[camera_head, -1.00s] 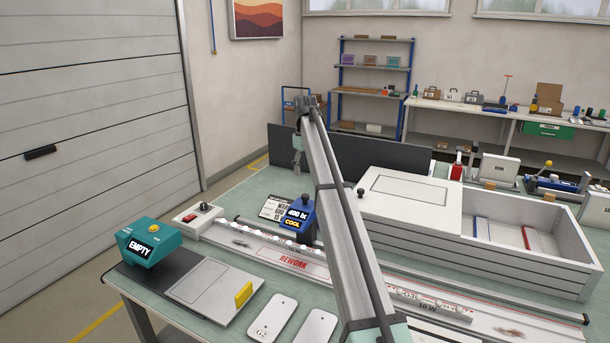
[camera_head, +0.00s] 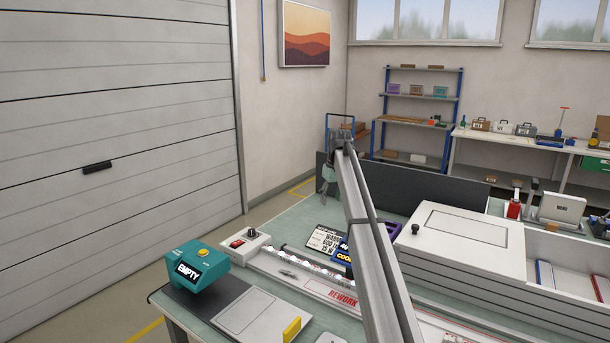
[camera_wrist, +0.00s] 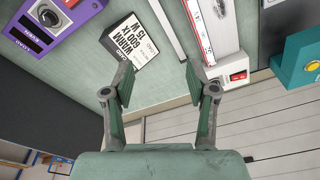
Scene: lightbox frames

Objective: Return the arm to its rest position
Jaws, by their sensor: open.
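My gripper (camera_wrist: 160,88) shows in the wrist view with its two fingers spread and nothing between them. It is above the bench (camera_wrist: 75,85), beyond whose edge the grey shutter lies below in that view. In the head view my arm rises from the lower right across the middle, and my gripper (camera_head: 327,182) hangs at its far end, small and partly hidden by the arm. A card printed "WARM 600 lx 15 W" (camera_wrist: 128,42) lies on the bench ahead of the fingers.
A teal box reading "EMPTY" (camera_head: 200,268) stands at the bench's left. A purple device (camera_wrist: 50,22) stands near the card. A dark panel (camera_head: 395,185) and a white lidded box (camera_head: 455,238) stand behind.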

